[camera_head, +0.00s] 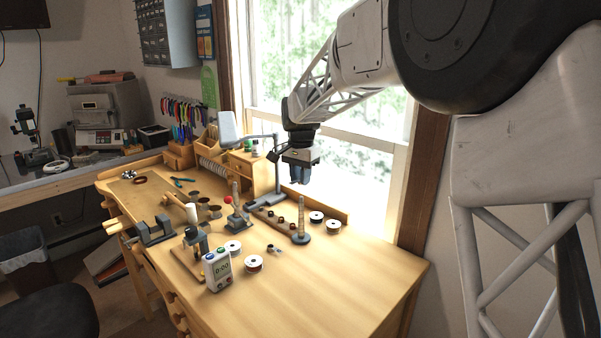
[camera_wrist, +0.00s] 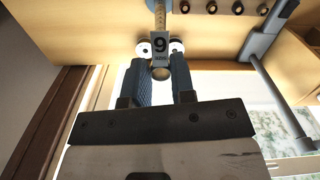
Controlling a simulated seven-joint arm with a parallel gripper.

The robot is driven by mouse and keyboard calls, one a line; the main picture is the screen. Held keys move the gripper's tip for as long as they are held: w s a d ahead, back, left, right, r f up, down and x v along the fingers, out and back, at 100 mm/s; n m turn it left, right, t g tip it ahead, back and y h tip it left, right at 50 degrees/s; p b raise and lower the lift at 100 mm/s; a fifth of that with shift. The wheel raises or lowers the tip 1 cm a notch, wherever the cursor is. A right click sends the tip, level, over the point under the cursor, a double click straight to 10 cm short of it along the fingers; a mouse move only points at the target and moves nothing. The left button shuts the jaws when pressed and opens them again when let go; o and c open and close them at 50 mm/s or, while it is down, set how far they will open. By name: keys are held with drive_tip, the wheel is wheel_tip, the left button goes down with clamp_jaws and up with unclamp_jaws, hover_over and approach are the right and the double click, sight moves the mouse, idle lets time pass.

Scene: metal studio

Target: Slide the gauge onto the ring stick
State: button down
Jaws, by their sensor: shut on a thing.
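The ring stick (camera_head: 301,222) is a tan tapered rod standing upright on a dark round base on the workbench. My gripper (camera_head: 300,181) is above its tip in the head view, fingers pointing down, with a visible gap. In the wrist view, my gripper (camera_wrist: 159,72) is shut on the gauge (camera_wrist: 160,47), whose grey tag reads "9 SIZE". The tan stick (camera_wrist: 159,8) shows behind the tag, with a rounded tan end just below it. The gauge's ring is not clear, and I cannot tell whether it lines up with the stick. The gauge is too small to make out in the head view.
Two white-topped spools (camera_head: 325,221) stand right of the stick, and small dark rings lie left of it. The bench's front right is clear.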

drive_tip(key=shift+f, duration=1.5)
drive_tip(key=shift+w+d, duration=0.3)
drive_tip(key=shift+f, duration=1.25)
idle(0.4)
drive_tip(key=shift+s+f, duration=0.15)
drive_tip(key=shift+f, duration=0.7)
drive_tip(key=shift+r, duration=0.2)
drive_tip(key=c, duration=0.9)
unclamp_jaws()
drive_tip(key=shift+r, duration=0.15)
